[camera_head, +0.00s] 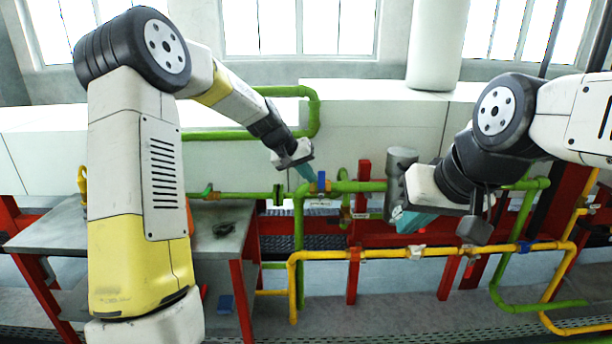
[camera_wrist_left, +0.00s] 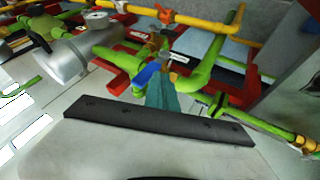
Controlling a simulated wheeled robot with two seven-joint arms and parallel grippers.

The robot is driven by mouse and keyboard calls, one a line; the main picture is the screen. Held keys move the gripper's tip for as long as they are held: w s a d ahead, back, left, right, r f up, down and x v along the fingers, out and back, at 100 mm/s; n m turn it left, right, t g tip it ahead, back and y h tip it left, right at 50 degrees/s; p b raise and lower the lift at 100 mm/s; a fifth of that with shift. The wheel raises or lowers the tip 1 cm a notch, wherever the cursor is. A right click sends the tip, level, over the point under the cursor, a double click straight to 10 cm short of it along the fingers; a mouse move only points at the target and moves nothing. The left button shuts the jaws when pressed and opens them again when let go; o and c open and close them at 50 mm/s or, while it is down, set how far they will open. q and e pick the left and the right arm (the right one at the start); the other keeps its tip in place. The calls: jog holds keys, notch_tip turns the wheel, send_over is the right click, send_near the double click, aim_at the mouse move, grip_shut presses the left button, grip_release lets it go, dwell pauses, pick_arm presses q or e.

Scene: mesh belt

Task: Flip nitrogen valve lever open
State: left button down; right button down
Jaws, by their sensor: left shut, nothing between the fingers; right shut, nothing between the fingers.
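A blue valve lever (camera_head: 322,182) sits on the green pipe (camera_head: 360,187) near the middle of the head view. It also shows in the left wrist view as a blue piece (camera_wrist_left: 147,73) at a green pipe joint. My left gripper (camera_head: 307,173) is shut and empty, its teal fingertips close beside the lever on its left. In the left wrist view the teal fingers (camera_wrist_left: 163,92) lie right by the blue piece; I cannot tell whether they touch. My right gripper (camera_head: 408,221) is shut and empty, above the yellow pipe. No label naming nitrogen is readable.
A grey cylinder (camera_head: 400,170) stands between my grippers. Red posts (camera_head: 364,170) hold the pipes.

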aim_at(322, 177)
pick_arm(q)
jog(key=shift+d, duration=0.1)
dwell(0.3)
jog(key=shift+d+r+y, duration=0.15)
jog(key=shift+y, duration=0.15)
jog(key=shift+d, duration=0.15)
jog(key=d+y, duration=0.1)
jog(key=d+m+y, duration=0.1)
jog(key=y, duration=0.1)
jog(key=shift+w+d+r, duration=0.1)
jog(key=shift+d+r, duration=0.2)
jog(key=d+f+m+y, duration=0.2)
jog(key=d+y, duration=0.4)
jog(key=y, duration=0.4)
jog(key=shift+w+d+f+g+y, duration=0.25)
jog(key=shift+d+f+g+y, duration=0.15)
jog(key=shift+f, duration=0.15)
pick_arm(e)
jog(key=shift+d, duration=0.25)
pick_arm(q)
jog(key=shift+a, duration=0.1)
